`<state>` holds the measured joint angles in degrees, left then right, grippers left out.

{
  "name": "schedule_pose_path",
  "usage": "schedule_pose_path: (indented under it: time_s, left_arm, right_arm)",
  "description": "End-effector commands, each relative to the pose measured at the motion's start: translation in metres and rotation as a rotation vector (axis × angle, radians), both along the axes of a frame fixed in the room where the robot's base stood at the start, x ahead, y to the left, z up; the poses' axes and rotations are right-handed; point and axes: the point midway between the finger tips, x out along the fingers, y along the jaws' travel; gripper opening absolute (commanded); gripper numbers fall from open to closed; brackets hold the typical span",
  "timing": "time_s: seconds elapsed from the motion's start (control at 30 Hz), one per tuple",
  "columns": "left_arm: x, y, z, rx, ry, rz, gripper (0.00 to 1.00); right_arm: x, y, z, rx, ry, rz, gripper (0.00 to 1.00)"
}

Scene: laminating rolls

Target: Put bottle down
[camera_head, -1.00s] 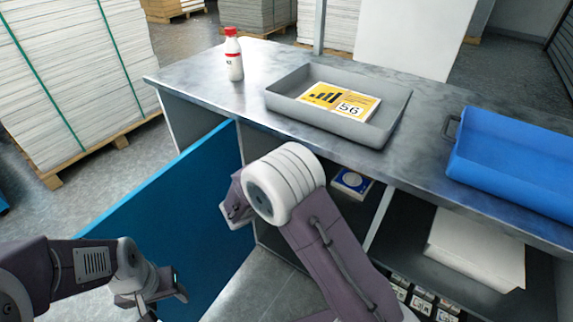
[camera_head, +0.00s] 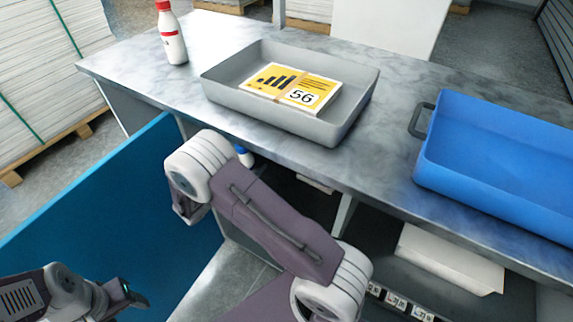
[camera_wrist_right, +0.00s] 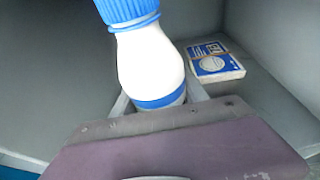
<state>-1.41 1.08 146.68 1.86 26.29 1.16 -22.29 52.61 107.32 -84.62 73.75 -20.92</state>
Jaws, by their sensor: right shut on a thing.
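A white bottle with a blue cap and a blue band (camera_wrist_right: 150,60) is held in my right gripper (camera_wrist_right: 158,98), which is shut on it in the right wrist view. Its cap points toward the top of that view and its lower part is hidden by the gripper. In the head view a bit of the bottle (camera_head: 243,154) shows beside my right arm, at the open cabinet under the counter. My right arm hides most of the gripper there. My left gripper (camera_head: 125,296) is at the lower left, and its jaws are too unclear to judge.
A blue and white box (camera_wrist_right: 217,64) lies on the compartment floor beside the bottle. On the counter (camera_head: 400,95) are a red-capped bottle (camera_head: 171,38), a grey tray (camera_head: 335,125) with yellow-printed sheets and a blue tray (camera_head: 500,155). A blue door panel (camera_head: 110,215) stands open at left.

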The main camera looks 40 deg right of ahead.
Motion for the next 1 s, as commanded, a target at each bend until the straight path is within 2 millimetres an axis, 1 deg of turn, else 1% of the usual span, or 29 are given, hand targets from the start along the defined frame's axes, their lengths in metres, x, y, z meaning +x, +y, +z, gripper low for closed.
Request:
schedule_pose_path:
  time_s: [0.03, 0.2, 0.3, 0.4, 0.6, 0.67, 0.8, 0.83, 1.0]
  left_arm:
    - [0.000, 0.000, -0.012, 0.000, 0.000, 0.000, 0.58]
    - [0.000, 0.000, -0.029, 0.000, 0.000, 0.000, 0.58]
    - [0.000, 0.000, -0.036, 0.000, 0.000, 0.000, 0.58]
    - [0.000, 0.000, -0.038, 0.000, 0.000, 0.000, 0.58]
    - [0.000, 0.000, -0.040, 0.000, 0.000, 0.000, 0.58]
    - [0.000, 0.000, -0.044, 0.000, 0.000, 0.000, 0.58]
    - [0.000, 0.000, -0.059, 0.000, 0.000, 0.000, 0.58]
    - [0.000, 0.000, -0.061, 0.000, 0.000, 0.000, 0.58]
    - [0.000, 0.000, -0.058, 0.000, 0.000, 0.000, 0.58]
  right_arm:
    - [0.006, -0.014, -0.015, -0.001, -0.001, -0.009, 0.00]
    - [0.028, -0.054, -0.042, -0.001, -0.002, -0.007, 0.00]
    - [0.038, -0.071, -0.052, 0.000, -0.002, -0.005, 0.00]
    - [0.044, -0.081, -0.057, -0.001, -0.003, -0.004, 0.00]
    - [0.046, -0.083, -0.059, -0.001, -0.002, 0.001, 0.00]
    - [0.046, -0.083, -0.067, -0.001, 0.000, 0.000, 0.00]
    - [0.046, -0.083, -0.095, -0.002, 0.001, 0.001, 0.00]
    - [0.046, -0.083, -0.098, -0.001, 0.000, 0.000, 0.00]
    - [0.046, -0.083, -0.096, -0.001, -0.003, -0.001, 0.00]
